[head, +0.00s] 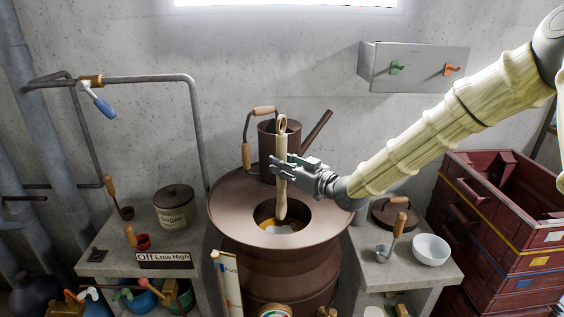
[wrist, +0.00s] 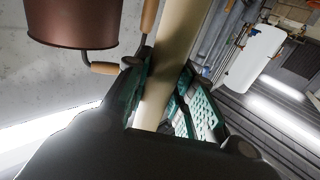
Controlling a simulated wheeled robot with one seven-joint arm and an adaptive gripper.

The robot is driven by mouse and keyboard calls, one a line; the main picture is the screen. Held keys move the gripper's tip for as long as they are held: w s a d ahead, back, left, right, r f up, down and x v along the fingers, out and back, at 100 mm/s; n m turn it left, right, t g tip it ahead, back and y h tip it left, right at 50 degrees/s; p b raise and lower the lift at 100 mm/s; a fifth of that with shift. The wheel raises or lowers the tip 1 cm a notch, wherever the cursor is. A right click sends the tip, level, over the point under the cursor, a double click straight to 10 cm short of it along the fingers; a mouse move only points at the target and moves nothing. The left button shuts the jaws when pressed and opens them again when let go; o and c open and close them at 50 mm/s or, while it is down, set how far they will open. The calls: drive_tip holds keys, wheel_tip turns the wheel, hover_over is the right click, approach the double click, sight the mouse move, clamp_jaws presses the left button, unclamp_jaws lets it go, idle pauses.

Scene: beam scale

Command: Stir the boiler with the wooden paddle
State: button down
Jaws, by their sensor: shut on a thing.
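The boiler (head: 235,220) is a large brown vessel in the middle of the head view, with a round opening in its wide top. Something orange and white shows inside the opening. My gripper (head: 281,172) is shut on the wooden paddle (head: 282,140), above the boiler. The paddle stands nearly upright, its looped end up and its lower end (head: 281,212) at the opening. I cannot tell whether its tip touches the contents. In the wrist view the pale paddle shaft (wrist: 172,60) runs between the green-padded fingers (wrist: 165,100).
A brown watering can (head: 268,140) stands behind the paddle; it also shows in the wrist view (wrist: 80,22). A sugar pot (head: 174,208) is on the left bench. A white bowl (head: 431,249) and a dark lid (head: 394,214) are on the right bench. Red crates (head: 500,240) stand far right.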

sight(283, 193)
drive_tip(key=shift+f, duration=0.5)
drive_tip(key=shift+s+f+b, duration=0.35)
drive_tip(key=shift+b, duration=0.3)
drive_tip(key=shift+w+f+b, duration=0.25)
drive_tip(key=shift+f+b, duration=0.4)
drive_tip(key=shift+f, duration=0.45)
drive_tip(key=shift+s+f+b, duration=0.15)
drive_tip(key=shift+f+b, duration=0.5)
drive_tip(key=shift+f, duration=0.15)
drive_tip(key=shift+f+b, duration=1.2)
drive_tip(key=shift+f, duration=0.8)
